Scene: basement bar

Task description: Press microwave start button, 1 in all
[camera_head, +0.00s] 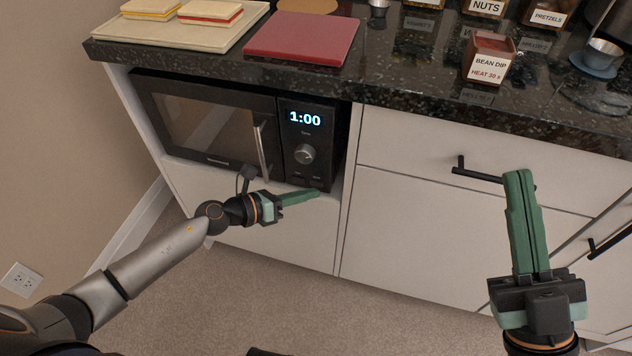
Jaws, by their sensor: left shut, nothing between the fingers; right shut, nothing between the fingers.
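A black microwave (207,127) sits in an open niche under the counter, its door closed. Its control panel (301,131) on the right shows a lit 1:00, with a round silver knob (305,154) below it. Small markings show at the panel's bottom, too small to read; a start button cannot be made out clearly. My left gripper (316,194) is shut, its green fingertips pointing right at the panel's lower edge. Whether they touch it cannot be told. My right gripper (518,176) is shut and empty, in front of the drawers at the right.
The dark stone counter (400,85) overhangs the niche. On it are a tray (185,36) with sandwiches, a red board (303,38), a bean dip container (490,58) and a nuts container (487,7). Black drawer handles (478,174) stick out near my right gripper.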

